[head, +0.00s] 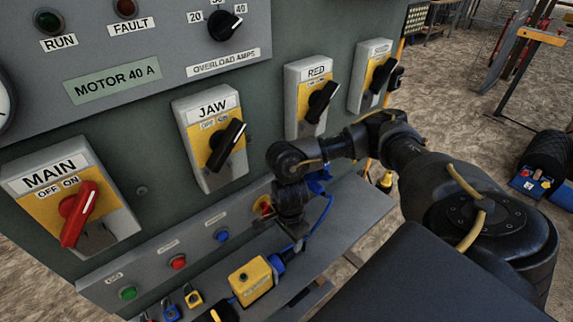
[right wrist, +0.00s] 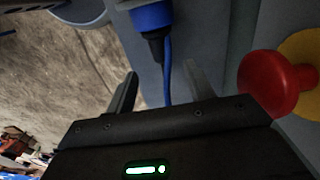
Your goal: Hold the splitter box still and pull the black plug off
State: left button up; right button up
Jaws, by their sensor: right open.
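The yellow splitter box (head: 252,281) sits on the grey ledge under the panel in the head view. A blue connector (head: 277,263) sticks out of its right side. In the right wrist view a blue connector (right wrist: 152,16) with a dark end and a blue cable (right wrist: 167,75) shows between and beyond my fingers. I cannot tell for certain which part is the black plug. My right gripper (head: 298,245) is just right of the box, above the connector. Its fingers show apart and empty in the right wrist view (right wrist: 160,88). My left gripper is not in view.
A red mushroom button (right wrist: 275,84) on a yellow base is close to the right finger. Several padlocks, one blue (head: 171,312), are left of the box. The JAW switch (head: 226,146) and red MAIN switch (head: 78,214) are on the panel above. The ledge (head: 345,212) is bare at right.

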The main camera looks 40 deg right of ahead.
aim_at(289, 252)
notch_tip(289, 252, down, 10)
jog(key=shift+r, duration=0.1)
dwell(0.4)
jog(key=shift+c, duration=0.2)
